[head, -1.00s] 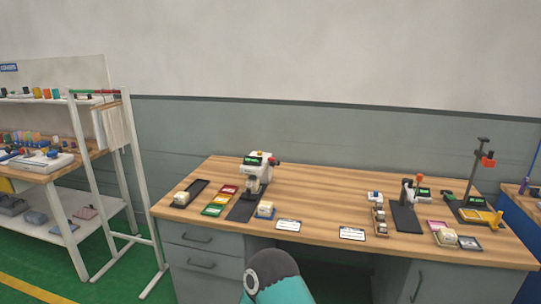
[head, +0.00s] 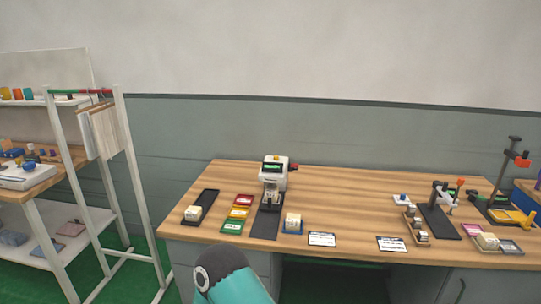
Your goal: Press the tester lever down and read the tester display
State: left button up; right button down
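A white tester (head: 273,174) with a small dark green-lit display (head: 273,167) stands on the wooden desk, left of its middle. A red-tipped lever (head: 293,167) sticks out at the tester's right side. The display text is too small to read. A second device (head: 437,197) with an orange-red knob stands on a black plate at the right of the desk. A tall stand (head: 510,175) with a red part is at the far right. Part of my own arm, teal with a dark grey end, shows at the bottom. Neither gripper is in view.
The wooden desk (head: 345,190) has a clear middle and back. Near the tester lie a black tray (head: 203,207), red, yellow and green trays (head: 238,213) and a foam block on a blue base (head: 292,223). Two cards (head: 322,239) lie in front. A white rack (head: 133,180) stands at left.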

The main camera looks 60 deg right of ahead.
aim_at(295, 166)
jog(key=z, duration=0.25)
jog(key=i, duration=1)
jog(key=z, duration=0.95)
jog(key=i, duration=0.45)
jog(key=z, duration=0.35)
jog(key=k, duration=0.9)
jog(key=z, duration=0.15)
jog(key=i, duration=0.9)
jog(key=u, duration=0.1)
